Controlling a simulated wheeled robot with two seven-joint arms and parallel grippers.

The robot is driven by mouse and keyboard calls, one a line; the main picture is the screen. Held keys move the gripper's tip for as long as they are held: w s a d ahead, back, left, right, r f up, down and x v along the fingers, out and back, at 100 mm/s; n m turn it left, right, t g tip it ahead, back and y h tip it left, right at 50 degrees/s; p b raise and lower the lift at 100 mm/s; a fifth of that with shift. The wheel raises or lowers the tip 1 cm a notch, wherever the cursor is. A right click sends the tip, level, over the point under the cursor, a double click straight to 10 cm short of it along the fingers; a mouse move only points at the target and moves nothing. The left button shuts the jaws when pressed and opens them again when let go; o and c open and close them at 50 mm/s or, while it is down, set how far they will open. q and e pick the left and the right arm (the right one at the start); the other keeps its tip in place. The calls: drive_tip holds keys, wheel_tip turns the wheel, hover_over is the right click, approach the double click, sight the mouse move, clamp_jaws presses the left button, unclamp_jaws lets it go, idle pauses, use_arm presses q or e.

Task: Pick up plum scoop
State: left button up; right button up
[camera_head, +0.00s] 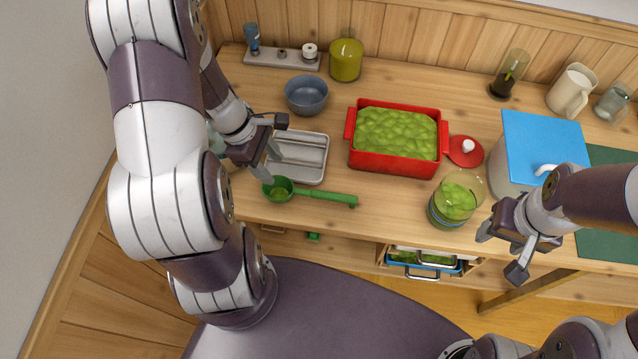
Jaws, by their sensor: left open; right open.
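I see no plum-coloured scoop in the head view. The one scoop that shows is green (318,196); it lies near the front edge of the counter, bowl to the left and handle to the right. My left gripper (273,148) is open and empty, over the left part of a metal tray (312,155). One of its fingers is close to the scoop's bowl; I cannot tell whether they touch. My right gripper (501,254) is open and empty near the counter's front edge, right of a glass jar with green contents (452,206).
A red bin (393,166) of green lumps stands mid-counter, a red lid (465,152) beside it. A blue bowl (306,95), a green canister (346,60) and a white container with blue top (545,145) stand around. My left arm hides the counter's left end.

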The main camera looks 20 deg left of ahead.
sight(298, 190)
use_arm(q)
drive_tip(key=shift+n, duration=0.6)
drive_tip(key=x, duration=0.2)
drive_tip(key=b+x, duration=0.1)
drive_tip(key=x, duration=0.2)
drive_tip(key=w+x, duration=0.1)
drive_tip(key=x, duration=0.2)
drive_tip(key=shift+d+r, duration=0.2)
drive_tip(key=shift+d, duration=0.15)
drive_tip(key=b+x, duration=0.1)
drive_tip(key=x, duration=0.3)
drive_tip(key=shift+s+d, duration=0.1)
drive_tip(key=shift+d+f, duration=0.1)
drive_tip(key=shift+f, duration=0.2)
clamp_jaws()
